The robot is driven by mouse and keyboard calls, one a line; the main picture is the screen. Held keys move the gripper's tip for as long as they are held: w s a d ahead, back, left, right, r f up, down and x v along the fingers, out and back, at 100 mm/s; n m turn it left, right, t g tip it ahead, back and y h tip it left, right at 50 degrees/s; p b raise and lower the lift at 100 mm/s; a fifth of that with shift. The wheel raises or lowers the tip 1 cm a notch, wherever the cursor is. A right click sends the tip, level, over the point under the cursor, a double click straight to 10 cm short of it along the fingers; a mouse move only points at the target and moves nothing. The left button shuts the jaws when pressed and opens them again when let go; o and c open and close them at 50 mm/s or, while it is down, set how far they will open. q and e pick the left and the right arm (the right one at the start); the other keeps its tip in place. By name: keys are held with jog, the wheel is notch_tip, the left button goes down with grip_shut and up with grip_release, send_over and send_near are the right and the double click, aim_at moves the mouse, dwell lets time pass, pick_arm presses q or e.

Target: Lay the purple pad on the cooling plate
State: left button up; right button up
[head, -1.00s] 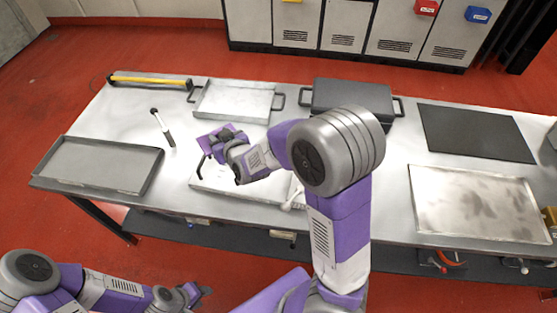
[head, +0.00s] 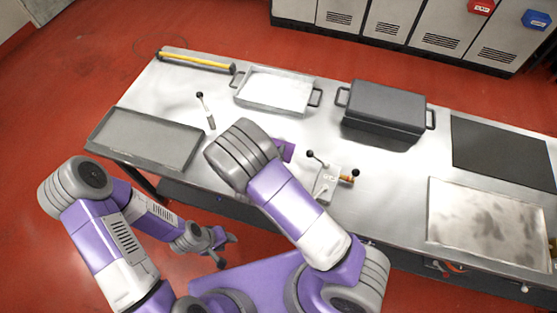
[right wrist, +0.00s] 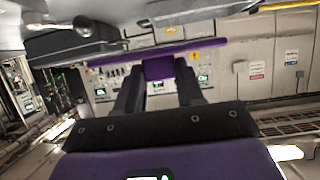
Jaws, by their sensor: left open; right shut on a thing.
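The purple pad (head: 286,150) shows partly past my right forearm in the head view, over the middle of the table. In the right wrist view the pad (right wrist: 158,68) is nearly edge-on, a wide thin strip with a tab. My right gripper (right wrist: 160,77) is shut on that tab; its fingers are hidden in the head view. My left gripper (head: 227,251) is open and empty, in front of the table's near edge. I cannot clearly make out the cooling plate now; my right arm covers the pale plate seen earlier. A clamp fixture (head: 328,184) stands right of the arm.
The table holds a grey tray (head: 150,138) at left, a handled pan (head: 275,90), a dark lidded box (head: 385,108), a black mat (head: 500,150) and a stained metal sheet (head: 490,220).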

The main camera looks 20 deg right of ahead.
jog(key=shift+m+g, duration=0.3)
jog(key=f, duration=0.2)
jog(key=s+f, duration=0.1)
jog(key=f, duration=0.2)
jog(key=shift+d+f, duration=0.2)
jog(key=shift+f, duration=0.15)
jog(key=shift+h, duration=0.3)
jog(key=shift+f+b, duration=0.35)
jog(key=shift+f, duration=1.95)
jog(key=shift+s+f, duration=0.1)
jog(key=o, duration=1.1)
jog(key=shift+c, duration=0.2)
jog(key=v, duration=1.2)
